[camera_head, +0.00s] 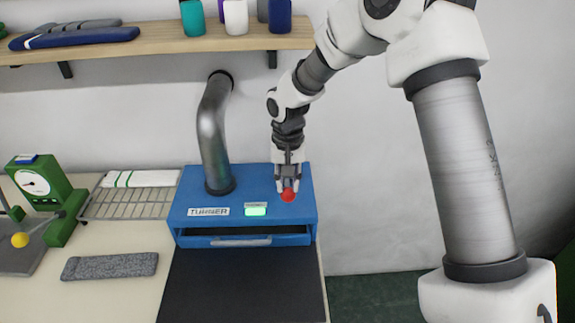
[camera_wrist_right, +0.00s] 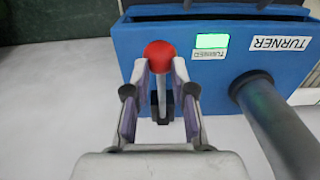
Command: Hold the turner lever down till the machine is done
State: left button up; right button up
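The turner (camera_head: 195,198) is a blue machine on the table, labelled TURNER. Its lever has a red ball knob (camera_head: 288,195) at the machine's right side, which also shows in the right wrist view (camera_wrist_right: 160,55). My right gripper (camera_head: 289,187) reaches down from above, with its fingertips close against both sides of the red knob. The fingers stand about a knob's width apart, and the lever's shaft shows between them. A green indicator (camera_head: 256,210) is lit on the turner; in the right wrist view the plate under it (camera_wrist_right: 209,54) reads TURNED. My left gripper is out of view.
A thick grey pipe (camera_head: 212,140) rises from the turner, left of my right gripper. A shelf (camera_head: 160,38) with cups hangs above. A wire rack (camera_head: 130,202), a grey knitted strip (camera_head: 110,266) and a green gauge device (camera_head: 40,190) are to the left. A black mat (camera_head: 243,285) lies in front.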

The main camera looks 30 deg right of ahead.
notch_tip(320, 180, up, 11)
jog(key=p, duration=0.9)
jog(key=shift+f, duration=0.15)
